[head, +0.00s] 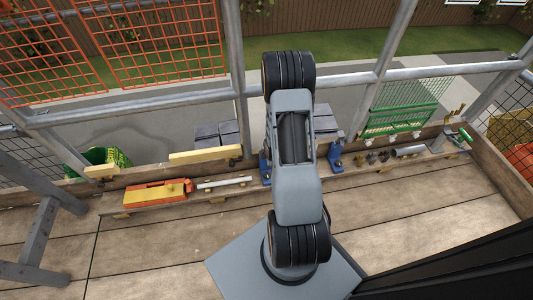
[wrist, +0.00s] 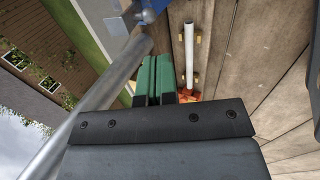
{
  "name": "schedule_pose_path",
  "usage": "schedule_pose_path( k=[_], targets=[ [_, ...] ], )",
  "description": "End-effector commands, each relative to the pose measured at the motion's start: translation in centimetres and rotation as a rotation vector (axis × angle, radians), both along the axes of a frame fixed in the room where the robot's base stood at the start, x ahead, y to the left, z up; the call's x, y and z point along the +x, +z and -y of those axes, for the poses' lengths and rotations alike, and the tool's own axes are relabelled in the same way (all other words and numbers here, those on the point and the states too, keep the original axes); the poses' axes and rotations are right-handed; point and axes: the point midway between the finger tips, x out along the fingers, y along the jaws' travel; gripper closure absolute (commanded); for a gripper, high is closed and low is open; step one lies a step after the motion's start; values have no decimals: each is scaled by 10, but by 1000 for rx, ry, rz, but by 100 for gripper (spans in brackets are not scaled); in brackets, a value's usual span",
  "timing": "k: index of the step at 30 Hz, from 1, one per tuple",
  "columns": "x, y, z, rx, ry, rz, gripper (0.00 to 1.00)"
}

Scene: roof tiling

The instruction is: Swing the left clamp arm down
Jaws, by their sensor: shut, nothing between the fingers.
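The left blue clamp (head: 265,168) stands on the plank by the low wall, just left of my arm and partly covered by it. The right blue clamp (head: 335,155) stands just right of my arm. I cannot tell how the left clamp's arm is tilted. In the wrist view a blue part with a silver ball end (wrist: 147,16) shows at the top edge, probably part of a clamp. My gripper (wrist: 155,62) has green fingers, shut together and empty, below that blue part in the picture. In the head view my own arm hides the gripper.
A white rod (head: 224,183) and an orange-yellow tool (head: 158,193) lie on the plank to the left. A green rack (head: 405,112) and a grey tube (head: 409,151) are at the right. Scaffold rails (head: 160,105) run behind.

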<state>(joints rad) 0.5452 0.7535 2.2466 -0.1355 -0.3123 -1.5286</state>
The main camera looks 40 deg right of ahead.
Motion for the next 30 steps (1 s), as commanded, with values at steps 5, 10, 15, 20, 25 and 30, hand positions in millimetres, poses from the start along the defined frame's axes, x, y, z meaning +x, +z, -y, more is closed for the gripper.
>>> schedule_pose_path(
  k=[5,10,15,20,25,30],
  targets=[
    [2,-5,1,0,0,-1,100],
    [9,-26,4,1,-1,-2,100],
    [22,-56,10,1,-1,-2,100],
    [34,-83,16,1,0,-2,100],
    [52,-90,24,-1,-1,4,100],
    [66,-86,31,1,0,1,100]
  ],
)
